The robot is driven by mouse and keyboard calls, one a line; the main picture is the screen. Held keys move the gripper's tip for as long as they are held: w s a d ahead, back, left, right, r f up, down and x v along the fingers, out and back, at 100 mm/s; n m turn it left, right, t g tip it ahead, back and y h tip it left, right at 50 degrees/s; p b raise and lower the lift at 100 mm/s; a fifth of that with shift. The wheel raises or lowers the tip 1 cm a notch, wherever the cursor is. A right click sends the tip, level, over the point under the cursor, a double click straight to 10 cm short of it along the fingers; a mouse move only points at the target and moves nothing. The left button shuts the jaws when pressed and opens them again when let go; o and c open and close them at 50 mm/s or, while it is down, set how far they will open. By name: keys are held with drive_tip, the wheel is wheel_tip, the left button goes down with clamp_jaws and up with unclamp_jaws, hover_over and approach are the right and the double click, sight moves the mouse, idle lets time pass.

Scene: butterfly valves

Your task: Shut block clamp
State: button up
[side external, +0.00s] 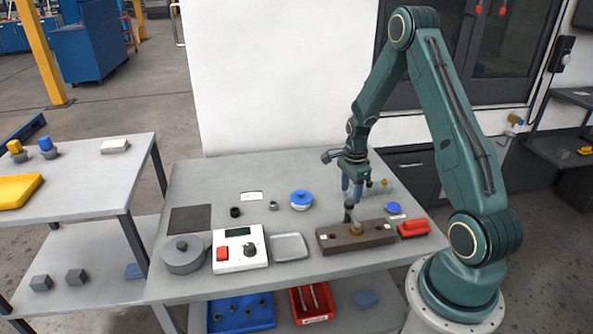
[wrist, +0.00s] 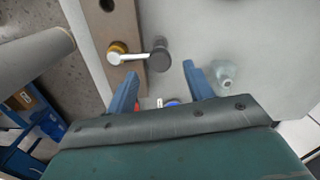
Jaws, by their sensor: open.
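The block clamp is a long brown block (side external: 330,241) lying near the front right of the table. It carries a brass fitting (wrist: 118,47) with a silver lever (wrist: 132,57) that ends in a dark round knob (wrist: 160,56). In the wrist view the lever sticks out sideways past the block's edge (wrist: 125,20). My gripper (side external: 352,198) is just above the block, pointing down. Its two blue fingers are apart and empty in the wrist view (wrist: 160,69). The knob lies between and slightly beyond the fingertips; contact cannot be told.
A red object (side external: 412,229) lies close right of the block, with a blue-topped piece (side external: 393,208) behind it. A grey tray (side external: 290,247) and a white control box (side external: 240,250) stand to the left. A blue-lidded bowl (side external: 301,200) is behind. A translucent fitting (wrist: 225,73) sits right of my fingers.

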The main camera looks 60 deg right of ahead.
sight(348, 202)
wheel_tip(348, 202, up, 10)
idle(0.5)
drive_tip(key=shift+r, duration=0.1)
drive_tip(key=shift+a+r, duration=0.1)
drive_tip(key=s+a+r+n+t+h, duration=0.1)
drive_tip(key=s+a+r+n+t, duration=0.2)
drive_tip(key=a+r+n, duration=1.1)
drive_tip(key=s+a+r+n+t+y, duration=0.1)
drive_tip(key=s+a+r+n, duration=0.4)
drive_tip(key=s+a+n, duration=0.6)
drive_tip(key=shift+s+a+r+t, duration=0.4)
drive_tip(key=shift+s+a+t, duration=0.15)
drive_tip(key=shift+a+t, duration=0.35)
